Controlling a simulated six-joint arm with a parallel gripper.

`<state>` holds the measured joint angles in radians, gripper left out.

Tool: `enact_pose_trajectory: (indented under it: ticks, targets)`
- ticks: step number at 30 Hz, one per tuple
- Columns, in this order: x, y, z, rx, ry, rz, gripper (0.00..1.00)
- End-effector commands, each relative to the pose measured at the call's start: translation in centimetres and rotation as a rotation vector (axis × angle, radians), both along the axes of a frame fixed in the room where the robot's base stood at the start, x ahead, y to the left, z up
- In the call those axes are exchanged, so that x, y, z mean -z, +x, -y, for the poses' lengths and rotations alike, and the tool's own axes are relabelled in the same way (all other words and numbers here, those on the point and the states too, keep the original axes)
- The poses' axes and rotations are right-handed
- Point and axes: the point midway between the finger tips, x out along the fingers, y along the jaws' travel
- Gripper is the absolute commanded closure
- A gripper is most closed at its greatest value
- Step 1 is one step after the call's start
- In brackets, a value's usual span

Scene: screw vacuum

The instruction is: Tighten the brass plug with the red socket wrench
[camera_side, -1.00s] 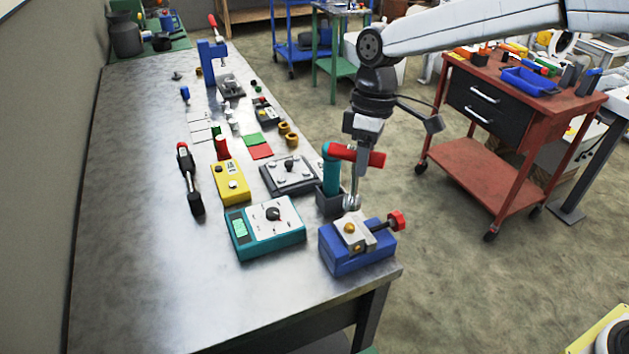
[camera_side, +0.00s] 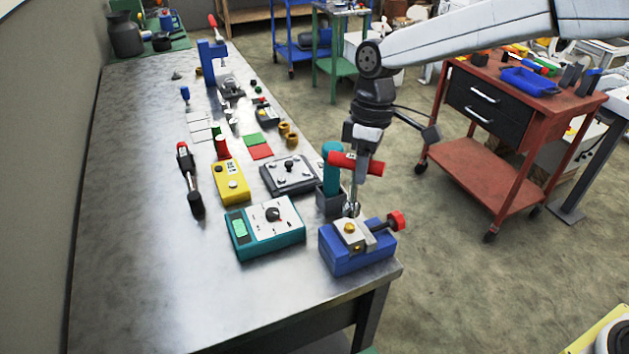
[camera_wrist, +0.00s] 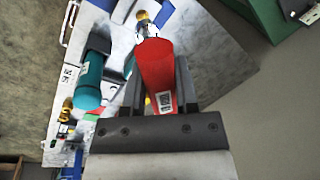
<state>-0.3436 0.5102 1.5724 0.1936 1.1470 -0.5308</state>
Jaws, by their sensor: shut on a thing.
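My gripper (camera_wrist: 160,90) is shut on the red handle of the socket wrench (camera_side: 345,161); the handle also shows between the fingers in the wrist view (camera_wrist: 157,65). The wrench's metal shaft points down, with its socket (camera_side: 351,209) at the front right of the bench. Below it is the blue vise (camera_side: 345,262), with a metal block and a brass plug (camera_side: 349,228) on top. The socket is right over the plug in the side view; I cannot tell whether they touch. Brass also shows beyond the socket in the wrist view (camera_wrist: 142,16).
A teal-handled tool (camera_side: 331,160) stands in a dark holder (camera_side: 329,200) close behind the wrench. A teal meter (camera_side: 265,232) and a grey plate with knobs (camera_side: 290,174) are left of it. The vise's red knob (camera_side: 397,220) sticks out right. The bench's front left is clear.

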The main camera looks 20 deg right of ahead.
Motion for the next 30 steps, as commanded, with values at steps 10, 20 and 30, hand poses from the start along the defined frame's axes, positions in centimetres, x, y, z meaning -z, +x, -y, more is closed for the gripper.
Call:
enact_pose_trajectory:
  ticks: [10, 20, 30]
  targets:
    - [2.0, 0.0, 0.0, 0.0, 0.0, -0.001, 1.0]
    - [3.3, 0.0, 0.0, 0.0, 0.001, 0.001, 1.0]
    - [3.5, 0.0, 0.0, 0.0, 0.001, 0.001, 1.0]
